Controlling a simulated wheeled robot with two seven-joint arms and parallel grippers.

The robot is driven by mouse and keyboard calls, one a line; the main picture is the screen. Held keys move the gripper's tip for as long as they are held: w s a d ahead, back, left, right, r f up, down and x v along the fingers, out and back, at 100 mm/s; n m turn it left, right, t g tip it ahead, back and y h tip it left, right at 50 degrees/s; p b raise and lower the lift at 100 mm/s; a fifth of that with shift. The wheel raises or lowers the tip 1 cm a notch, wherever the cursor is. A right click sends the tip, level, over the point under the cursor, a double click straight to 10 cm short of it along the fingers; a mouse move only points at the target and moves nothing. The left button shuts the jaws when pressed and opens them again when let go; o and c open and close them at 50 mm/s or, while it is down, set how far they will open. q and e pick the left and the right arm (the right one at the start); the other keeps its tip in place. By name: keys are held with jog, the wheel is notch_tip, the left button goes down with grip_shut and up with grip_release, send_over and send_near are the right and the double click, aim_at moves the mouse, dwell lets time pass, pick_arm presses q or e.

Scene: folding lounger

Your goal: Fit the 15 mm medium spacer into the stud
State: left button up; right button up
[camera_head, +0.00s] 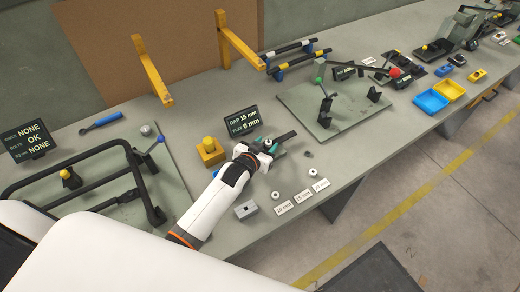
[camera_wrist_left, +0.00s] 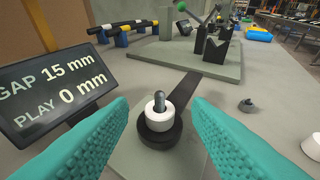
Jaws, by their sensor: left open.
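In the left wrist view a white ring-shaped spacer (camera_wrist_left: 157,118) sits around a grey upright stud (camera_wrist_left: 159,100), above a round black base (camera_wrist_left: 160,133). The stud's tip shows above the spacer. My left gripper (camera_head: 271,147) is open; its teal fingers (camera_wrist_left: 160,135) stand on either side of the spacer, apart from it. In the head view the gripper hides the spacer and stud. The display (camera_head: 241,121) reads GAP 15 mm, PLAY 0 mm. My right gripper is not in view.
Two other white spacers (camera_head: 275,195) (camera_head: 312,172) lie near the front edge by mm labels (camera_head: 303,197); the place behind the middle label is bare. A yellow block (camera_head: 210,154) stands left of the gripper. A small dark part (camera_head: 308,154) lies to the right.

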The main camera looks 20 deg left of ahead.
pick_arm(q)
jog(key=b+v, duration=0.1)
jog(key=v, duration=1.1)
jog(key=shift+f, duration=0.1)
